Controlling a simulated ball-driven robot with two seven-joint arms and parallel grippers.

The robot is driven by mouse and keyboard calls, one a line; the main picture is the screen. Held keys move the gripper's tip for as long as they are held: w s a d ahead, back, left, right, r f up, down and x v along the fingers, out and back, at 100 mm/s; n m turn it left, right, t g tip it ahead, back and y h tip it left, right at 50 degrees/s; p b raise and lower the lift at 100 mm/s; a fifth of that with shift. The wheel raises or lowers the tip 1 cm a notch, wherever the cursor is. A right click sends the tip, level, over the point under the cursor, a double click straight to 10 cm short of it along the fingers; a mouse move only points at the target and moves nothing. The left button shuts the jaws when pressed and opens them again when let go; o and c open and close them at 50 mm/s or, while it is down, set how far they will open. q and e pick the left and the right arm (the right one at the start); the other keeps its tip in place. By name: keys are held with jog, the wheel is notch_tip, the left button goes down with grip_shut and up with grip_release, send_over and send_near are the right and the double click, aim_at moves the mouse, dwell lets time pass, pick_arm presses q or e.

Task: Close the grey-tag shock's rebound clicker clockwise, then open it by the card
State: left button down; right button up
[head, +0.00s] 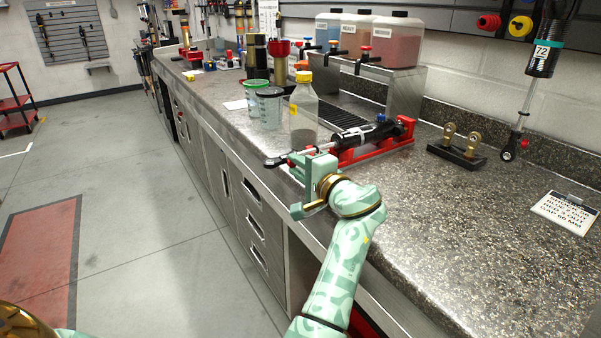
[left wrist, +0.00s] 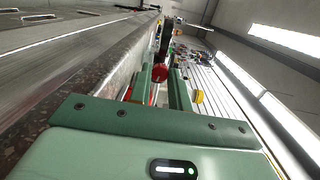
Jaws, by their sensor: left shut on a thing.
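A black shock (head: 368,133) lies in a red cradle (head: 372,151) on the bench, its shaft pointing left to a dark end eye (head: 275,162). A pale band shows on its body; I cannot make out a grey tag. My left gripper (head: 308,166) is at the shaft end and hides part of it. In the left wrist view, a round red knob (left wrist: 160,73) sits between the fingers of my left gripper (left wrist: 160,84), which are shut on it; it appears to be the rebound clicker. The card (head: 566,212) with printed lines lies at the right. My right gripper is out of view.
A clear bottle with a yellow cap (head: 303,108) and cups (head: 270,108) stand left of the cradle. A black stand with brass eyes (head: 457,147) is to its right. Another shock (head: 543,60) hangs upright at the right. The front right benchtop is clear.

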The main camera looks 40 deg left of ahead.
pick_arm(q)
jog(key=shift+f+n+b, duration=0.1)
jog(key=shift+n+b, duration=0.4)
jog(key=shift+n, duration=0.6)
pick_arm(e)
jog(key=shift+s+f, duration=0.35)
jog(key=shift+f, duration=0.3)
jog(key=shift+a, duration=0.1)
pick_arm(q)
jog(key=c, duration=1.3)
grip_release()
